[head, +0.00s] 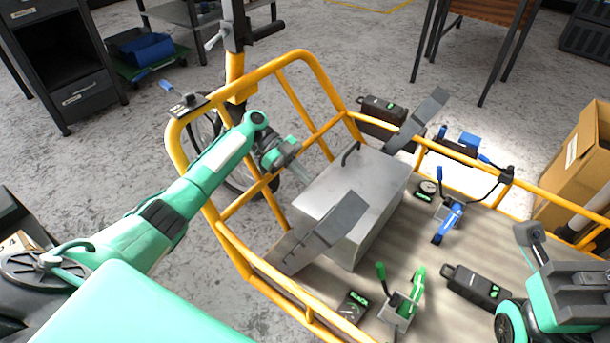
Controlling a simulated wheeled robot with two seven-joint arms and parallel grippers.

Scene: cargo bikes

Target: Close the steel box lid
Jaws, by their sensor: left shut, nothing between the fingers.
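The steel box (377,194) is a grey metal case standing in the cargo bed of the bike. Its top looks flat and lies across the box, with a dark handle (350,153) at the far left edge. A grey plate sticks up beyond the far right corner (428,112), and another slants across the near left side (338,218). I cannot tell whether these belong to the lid. My left gripper (298,172) is shut and empty, just left of the box near the handle; I cannot tell if it touches.
Yellow rails (232,246) surround the bed, and my left arm reaches over the left one. Green-handled (398,307) and blue-handled tools (450,215) and a black device (476,287) lie right of the box. A cardboard box (583,158) stands outside at right.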

